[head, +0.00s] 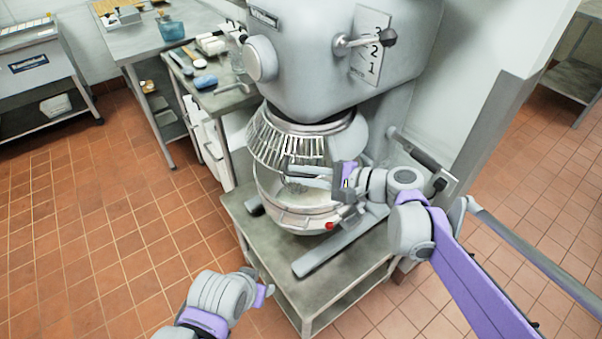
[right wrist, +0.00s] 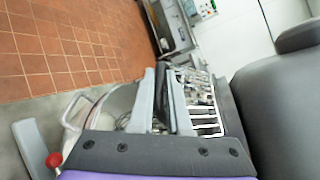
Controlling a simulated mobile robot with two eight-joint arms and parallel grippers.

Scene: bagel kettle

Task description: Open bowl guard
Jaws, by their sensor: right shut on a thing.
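The bowl guard (head: 268,142) is a wire cage with pale bars around the upper front and left of the mixer bowl (head: 270,195), under the grey mixer head (head: 320,60). My right gripper (head: 290,170) reaches in from the right at the guard's lower edge, above the bowl. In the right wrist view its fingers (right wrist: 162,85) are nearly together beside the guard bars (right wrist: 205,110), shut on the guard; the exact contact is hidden. The bowl (right wrist: 100,115) also shows there. My left gripper (head: 258,285) is low at the front, apart from the mixer, its jaws unclear.
A red knob (head: 330,226) sits low on the bowl's front right. A lever with a black ball (head: 389,38) sticks out of the mixer head. A side table (head: 215,95) with utensils stands to the left. The tiled floor (head: 90,240) at left is clear.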

